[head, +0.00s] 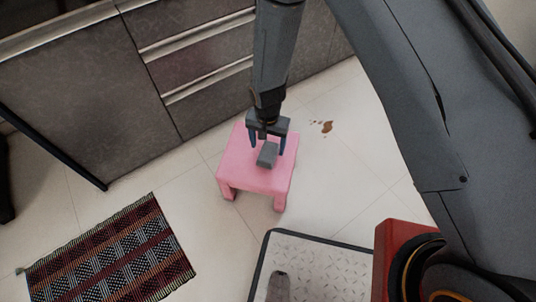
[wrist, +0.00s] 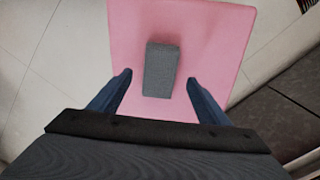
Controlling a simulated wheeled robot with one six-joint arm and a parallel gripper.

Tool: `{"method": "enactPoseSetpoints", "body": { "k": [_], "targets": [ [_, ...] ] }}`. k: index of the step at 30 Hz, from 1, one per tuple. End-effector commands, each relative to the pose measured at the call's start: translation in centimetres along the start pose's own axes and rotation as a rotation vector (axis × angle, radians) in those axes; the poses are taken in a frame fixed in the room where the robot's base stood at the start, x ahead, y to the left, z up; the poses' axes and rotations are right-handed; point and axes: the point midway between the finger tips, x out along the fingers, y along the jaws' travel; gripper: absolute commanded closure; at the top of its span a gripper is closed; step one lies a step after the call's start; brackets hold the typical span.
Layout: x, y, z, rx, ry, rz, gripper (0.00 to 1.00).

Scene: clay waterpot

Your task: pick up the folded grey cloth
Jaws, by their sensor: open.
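The folded grey cloth (head: 267,155) is a small thick grey block lying on a pink stool (head: 240,175). It also shows in the wrist view (wrist: 160,70), lying lengthwise, near the middle of the pink top (wrist: 215,50). My gripper (head: 267,146) is above the stool with its two blue fingers apart and nothing between them. In the wrist view the fingertips (wrist: 157,77) appear to the left and right of the cloth's lower half, with pink showing on both sides. I cannot tell how high they are above the stool top.
Grey cabinets with drawers (head: 195,60) stand behind the stool. A brown spill (head: 327,127) lies on the tiled floor to its right. A striped woven rug (head: 110,255) lies at the lower left.

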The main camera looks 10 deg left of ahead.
Motion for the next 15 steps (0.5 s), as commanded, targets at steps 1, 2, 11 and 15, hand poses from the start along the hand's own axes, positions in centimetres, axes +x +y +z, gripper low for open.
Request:
{"method": "enactPoseSetpoints", "body": {
  "k": [1, 2, 11, 15],
  "targets": [
    [1.1, 0.1, 0.0, 0.000, -0.002, 0.002, 0.30],
    [1.6, 0.1, 0.0, 0.000, -0.002, 0.001, 0.30],
    [2.9, 0.1, 0.0, 0.000, 0.000, 0.000, 0.30],
    [2.9, 0.1, 0.0, 0.000, 0.000, 0.000, 0.43]
  ]
}}
